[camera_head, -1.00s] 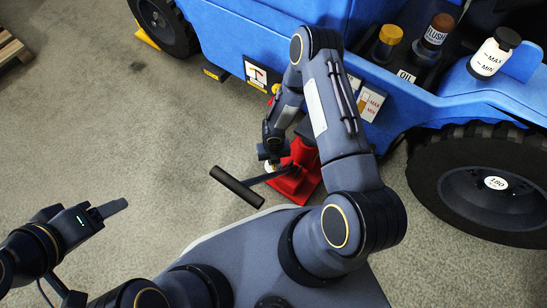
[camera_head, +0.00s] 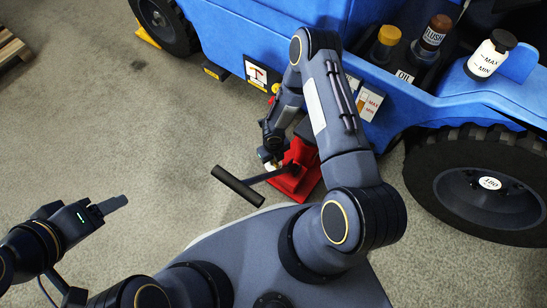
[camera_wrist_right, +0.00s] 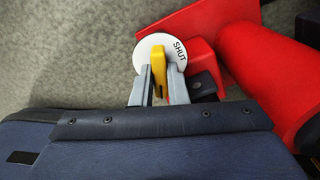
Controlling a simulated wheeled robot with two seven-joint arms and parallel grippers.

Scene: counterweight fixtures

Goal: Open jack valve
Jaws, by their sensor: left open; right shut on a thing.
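The red jack (camera_head: 300,180) stands on the floor beside the blue vehicle, with a black bar handle (camera_head: 238,186) reaching out to the left. In the right wrist view, its valve is a white disc (camera_wrist_right: 150,43) marked SHUT with a yellow lever (camera_wrist_right: 158,62). The word SHUT is right of the lever. My right gripper (camera_wrist_right: 160,88) is shut on the yellow lever, one finger on each side; in the head view the right gripper (camera_head: 268,158) is small and hides most of the valve. My left gripper (camera_head: 117,204) is open, empty and away from the jack.
The blue vehicle (camera_head: 232,30) fills the top right, with a large tyre (camera_head: 435,185) at the right. Several bottles stand on it. A yellow wedge (camera_head: 145,35) is by the far wheel. A pallet (camera_head: 12,48) lies at upper left.

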